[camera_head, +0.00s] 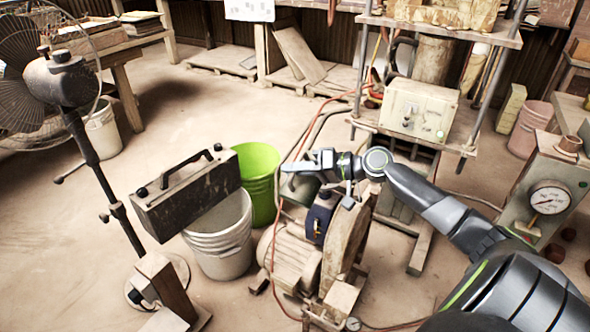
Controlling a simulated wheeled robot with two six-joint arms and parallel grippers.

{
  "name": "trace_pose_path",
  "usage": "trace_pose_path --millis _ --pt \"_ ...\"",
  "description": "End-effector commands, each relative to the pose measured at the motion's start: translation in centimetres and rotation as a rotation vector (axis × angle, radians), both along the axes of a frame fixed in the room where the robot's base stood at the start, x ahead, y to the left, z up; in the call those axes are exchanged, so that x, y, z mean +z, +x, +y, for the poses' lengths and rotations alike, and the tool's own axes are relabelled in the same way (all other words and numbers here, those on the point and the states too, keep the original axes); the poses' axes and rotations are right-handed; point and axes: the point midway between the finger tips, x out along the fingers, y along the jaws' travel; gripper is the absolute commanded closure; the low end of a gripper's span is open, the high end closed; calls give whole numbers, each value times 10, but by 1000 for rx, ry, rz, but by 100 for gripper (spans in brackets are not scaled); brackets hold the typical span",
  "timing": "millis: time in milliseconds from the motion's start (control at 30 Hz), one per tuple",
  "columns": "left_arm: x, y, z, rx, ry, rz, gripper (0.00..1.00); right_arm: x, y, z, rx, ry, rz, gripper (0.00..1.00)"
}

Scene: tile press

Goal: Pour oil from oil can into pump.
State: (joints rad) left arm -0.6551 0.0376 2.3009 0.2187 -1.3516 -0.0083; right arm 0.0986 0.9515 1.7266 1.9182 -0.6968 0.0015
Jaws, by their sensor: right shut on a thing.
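My right gripper (318,165) reaches in from the right and points left. It is shut on the oil can (298,190), a grey-green can partly hidden behind the fingers and wrist. The can is held above the pump (292,258), a dusty machine with a rounded motor body, a dark blue part and a tall rusty housing. The can's spout cannot be made out, and no oil stream shows. My left gripper is not in view.
A green bucket (263,202) and a white bucket (218,262) stand left of the pump. A fan (62,80) stands far left. A gauge unit (545,190) is at right.

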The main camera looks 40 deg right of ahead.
Motion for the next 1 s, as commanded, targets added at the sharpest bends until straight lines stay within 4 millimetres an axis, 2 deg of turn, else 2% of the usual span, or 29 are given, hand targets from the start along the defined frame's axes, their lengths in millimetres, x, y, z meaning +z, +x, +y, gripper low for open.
trace_pose_path --millis 533,1000 --pt "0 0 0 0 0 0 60 1 0 0 1 1 -2 100" --pt "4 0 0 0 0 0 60 11 3 -7 -1 48 18 100"
